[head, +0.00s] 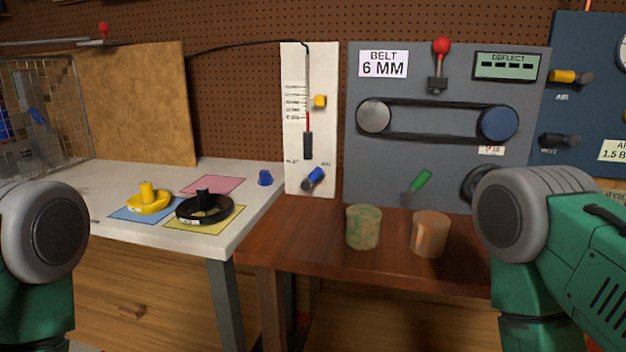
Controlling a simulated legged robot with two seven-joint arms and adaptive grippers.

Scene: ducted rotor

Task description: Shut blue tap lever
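The blue tap lever (314,178) is at the bottom of the narrow white gauge panel (293,165), at the back of the brown bench. The lever is tilted, its blue grip leaning up to the right. Small labels stand on the panel to either side above it; the left one seems to read INLET. Parts of my two arms show at the left and right edges of the head view. Neither gripper is in view, and nothing is near the lever.
Two cylinders, one mottled green (363,227) and one orange-brown (431,233), stand on the brown bench (300,228) right of the lever. A grey belt panel (405,170) rises behind them. A small blue piece (265,178) and yellow and black rotors are on the white table (110,180).

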